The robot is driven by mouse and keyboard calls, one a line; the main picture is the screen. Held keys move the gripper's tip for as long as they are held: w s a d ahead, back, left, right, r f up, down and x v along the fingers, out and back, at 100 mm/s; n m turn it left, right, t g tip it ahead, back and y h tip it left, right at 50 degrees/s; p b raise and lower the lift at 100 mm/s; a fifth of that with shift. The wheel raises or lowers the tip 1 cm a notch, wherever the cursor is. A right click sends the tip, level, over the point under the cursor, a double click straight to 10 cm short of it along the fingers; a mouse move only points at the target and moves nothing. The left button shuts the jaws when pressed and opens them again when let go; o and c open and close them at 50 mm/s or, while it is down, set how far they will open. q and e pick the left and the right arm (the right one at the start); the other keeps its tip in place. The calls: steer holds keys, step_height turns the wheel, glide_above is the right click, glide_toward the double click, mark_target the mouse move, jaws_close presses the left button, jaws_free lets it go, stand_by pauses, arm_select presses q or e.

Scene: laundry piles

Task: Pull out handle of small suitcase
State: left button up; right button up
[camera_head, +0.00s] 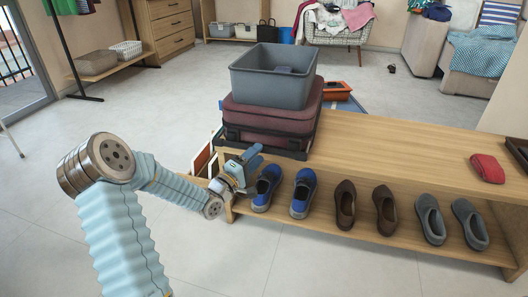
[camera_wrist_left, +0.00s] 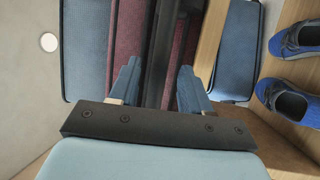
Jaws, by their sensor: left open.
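A maroon suitcase (camera_head: 268,115) with dark trim lies flat near the left end of the wooden bench, under a grey bin. A dark strip (camera_wrist_left: 163,40) runs along its side in the left wrist view. I cannot tell whether that strip is the handle. My left gripper (camera_head: 247,160) is by the bench's left front corner, just below the suitcase's near edge. In the left wrist view, its two blue fingers (camera_wrist_left: 157,72) are apart, one on each side of the dark strip. I cannot tell whether they touch it. My right gripper is out of view.
The grey bin (camera_head: 275,75) sits on the suitcase. Blue, brown and grey shoes (camera_head: 303,193) stand on the bench's lower shelf, the blue pair close to my gripper. A red pouch (camera_head: 487,168) lies on the bench top (camera_head: 400,150). Floor in front is clear.

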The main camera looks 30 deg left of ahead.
arm_select(q)
steer(key=shift+x, duration=1.85)
jaws_close()
